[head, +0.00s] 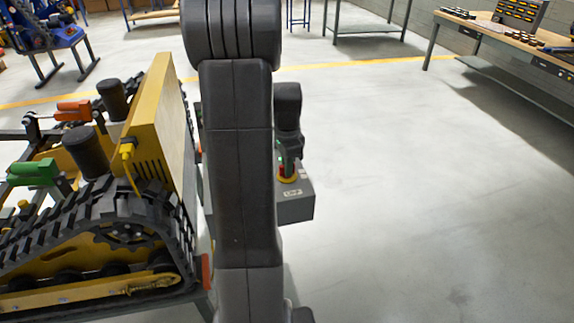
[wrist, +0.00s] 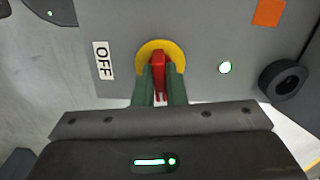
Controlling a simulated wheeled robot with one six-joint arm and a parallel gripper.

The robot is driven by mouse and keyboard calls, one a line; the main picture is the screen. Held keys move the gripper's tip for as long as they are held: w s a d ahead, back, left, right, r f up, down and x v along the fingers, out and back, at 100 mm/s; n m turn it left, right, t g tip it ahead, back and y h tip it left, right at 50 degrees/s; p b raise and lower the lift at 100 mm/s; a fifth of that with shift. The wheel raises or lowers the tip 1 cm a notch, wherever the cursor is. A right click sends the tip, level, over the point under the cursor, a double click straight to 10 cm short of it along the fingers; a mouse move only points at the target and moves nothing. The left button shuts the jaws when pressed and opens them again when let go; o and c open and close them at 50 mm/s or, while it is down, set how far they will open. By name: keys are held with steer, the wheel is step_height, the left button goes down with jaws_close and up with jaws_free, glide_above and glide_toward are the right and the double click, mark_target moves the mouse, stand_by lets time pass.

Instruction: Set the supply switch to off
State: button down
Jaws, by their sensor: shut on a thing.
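The supply switch is a red handle (wrist: 158,62) on a yellow round plate (wrist: 177,47), set on a grey box (wrist: 120,20). An "OFF" label (wrist: 103,61) is beside it, to the left in the wrist view. My gripper (wrist: 160,82) is shut on the red handle, with one green finger on each side. The handle's lower part is between the fingers. In the head view my gripper (head: 287,172) is at the switch on top of the grey box (head: 295,208), and my arm hides much of the box.
A yellow tracked carrier (head: 160,120) stands to the left, close to the box. Open floor lies to the right, with a workbench (head: 500,32) at the back right.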

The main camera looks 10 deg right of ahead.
steer(key=n, duration=0.4)
steer(key=shift+n, duration=0.3)
steer(key=n, duration=0.3)
steer(key=shift+n, duration=0.3)
steer(key=n, duration=0.4)
steer(key=shift+n, duration=2.1)
steer(key=shift+r, duration=0.1)
steer(key=c, duration=1.5)
jaws_free()
